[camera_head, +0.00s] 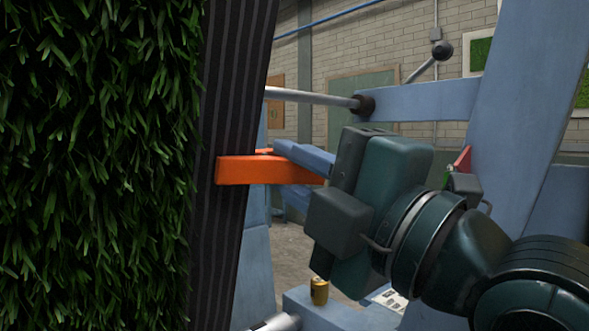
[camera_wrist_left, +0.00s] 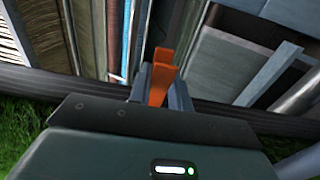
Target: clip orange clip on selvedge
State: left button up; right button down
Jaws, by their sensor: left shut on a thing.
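My left gripper (camera_head: 297,173) comes in from the picture's right in the head view. It is shut on the orange clip (camera_head: 240,170), whose far end lies in front of the dark striped selvedge (camera_head: 222,100) beside the green turf (camera_head: 95,160). A second orange edge shows behind the front arm, right of the selvedge; I cannot tell whether the clip grips the strip. In the left wrist view the clip (camera_wrist_left: 158,85) stands between the two fingers (camera_wrist_left: 161,88), with the dark selvedge band (camera_wrist_left: 235,113) crossing near them. My right gripper is not in view.
A grey bar (camera_head: 310,97) and blue frame beams (camera_head: 420,102) stand behind and right of the gripper. A gold can (camera_head: 319,291) stands on a blue ledge below. The turf fills the left side. A brick wall is far behind.

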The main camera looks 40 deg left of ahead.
pick_arm(q)
jog(key=shift+w+d, duration=0.1)
jog(key=shift+d, duration=0.05)
jog(key=o, duration=0.9)
jog(key=shift+f, duration=0.1)
